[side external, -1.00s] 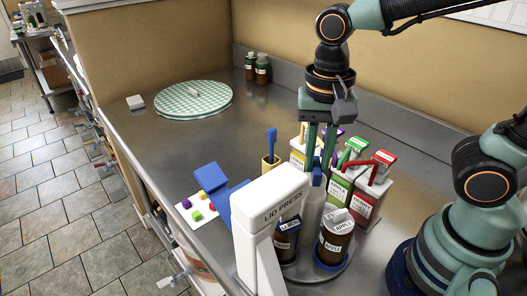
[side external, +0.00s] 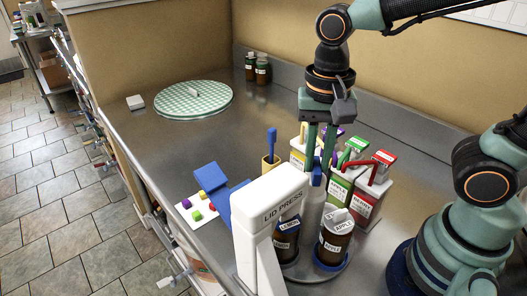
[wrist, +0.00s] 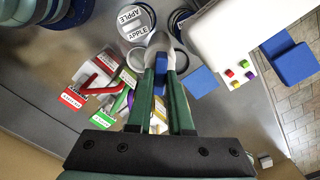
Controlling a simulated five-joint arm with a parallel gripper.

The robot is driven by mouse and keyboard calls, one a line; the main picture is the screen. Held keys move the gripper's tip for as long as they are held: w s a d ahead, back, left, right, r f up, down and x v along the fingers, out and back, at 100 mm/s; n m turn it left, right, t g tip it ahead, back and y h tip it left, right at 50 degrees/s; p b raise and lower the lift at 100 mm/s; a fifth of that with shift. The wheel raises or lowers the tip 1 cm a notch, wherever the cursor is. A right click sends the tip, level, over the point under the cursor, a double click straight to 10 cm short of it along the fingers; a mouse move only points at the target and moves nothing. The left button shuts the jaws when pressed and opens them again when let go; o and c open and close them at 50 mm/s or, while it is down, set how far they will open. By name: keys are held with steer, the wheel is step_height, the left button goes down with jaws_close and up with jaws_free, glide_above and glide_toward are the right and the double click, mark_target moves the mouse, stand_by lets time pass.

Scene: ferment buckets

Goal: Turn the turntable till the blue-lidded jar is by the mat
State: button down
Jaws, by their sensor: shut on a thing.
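The grey turntable (side external: 303,271) sits at the front of the counter, partly hidden behind the lid press. A jar labelled LEMON with a blue-looking lid (side external: 288,226) stands on it close behind the press. A brown APPLE jar (side external: 334,242) with a pale lid stands in a blue ring to its right. My gripper (side external: 317,170) points down and is shut on a grey post with a blue top (wrist: 160,72) at the turntable. A flat blue square (wrist: 203,82), apparently the mat, lies right of the fingers in the wrist view.
The white lid press (side external: 268,205) stands close in front of the turntable. Red, green and yellow labelled containers (side external: 366,195) crowd behind and right of my gripper. A white board with coloured cubes (side external: 184,206) lies left.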

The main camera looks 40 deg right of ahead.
steer(key=shift+m, duration=0.5)
steer(key=shift+r+m, duration=0.1)
steer(key=shift+m, duration=8.3)
steer(key=c, duration=0.8)
jaws_free()
